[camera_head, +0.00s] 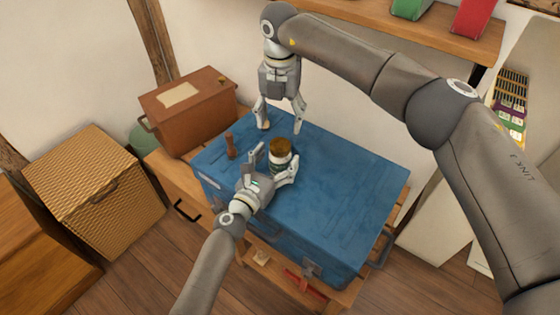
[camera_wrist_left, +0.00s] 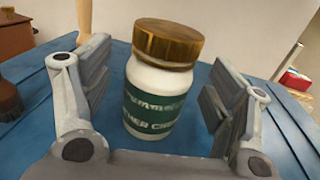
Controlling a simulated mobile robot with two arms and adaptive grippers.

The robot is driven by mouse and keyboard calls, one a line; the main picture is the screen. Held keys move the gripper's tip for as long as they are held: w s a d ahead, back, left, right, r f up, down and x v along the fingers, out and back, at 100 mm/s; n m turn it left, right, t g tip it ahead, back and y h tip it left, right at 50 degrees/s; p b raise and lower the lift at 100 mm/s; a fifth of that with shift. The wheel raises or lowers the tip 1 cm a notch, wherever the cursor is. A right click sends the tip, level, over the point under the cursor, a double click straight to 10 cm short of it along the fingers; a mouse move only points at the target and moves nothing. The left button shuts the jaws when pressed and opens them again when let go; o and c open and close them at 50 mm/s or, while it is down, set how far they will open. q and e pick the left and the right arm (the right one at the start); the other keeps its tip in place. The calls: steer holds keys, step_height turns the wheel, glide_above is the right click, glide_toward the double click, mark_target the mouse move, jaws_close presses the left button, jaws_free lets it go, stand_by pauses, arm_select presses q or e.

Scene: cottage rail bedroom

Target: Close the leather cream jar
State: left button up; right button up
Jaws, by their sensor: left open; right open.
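The leather cream jar (camera_head: 281,159) stands upright on the blue trunk (camera_head: 335,195). In the left wrist view the jar (camera_wrist_left: 153,107) is white with a dark green label. A brown wooden lid (camera_wrist_left: 168,42) sits on its top; I cannot tell if it is tight. My left gripper (camera_head: 275,164) is open, with one finger on each side of the jar. In the left wrist view gaps show between the fingers and the jar. My right gripper (camera_head: 281,124) is open and empty, pointing down above and behind the jar.
A small brown wooden-handled item (camera_head: 230,146) stands on the trunk left of the jar. A brown box (camera_head: 190,108) is at the back left, beside a wicker basket (camera_head: 95,190). A shelf (camera_head: 430,28) runs above. The trunk's right side is clear.

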arm_select(q)
steer(key=shift+x, duration=0.9)
jaws_close()
arm_select(e)
steer(key=n, duration=0.6)
steer(key=shift+n, duration=0.3)
steer(key=n, duration=2)
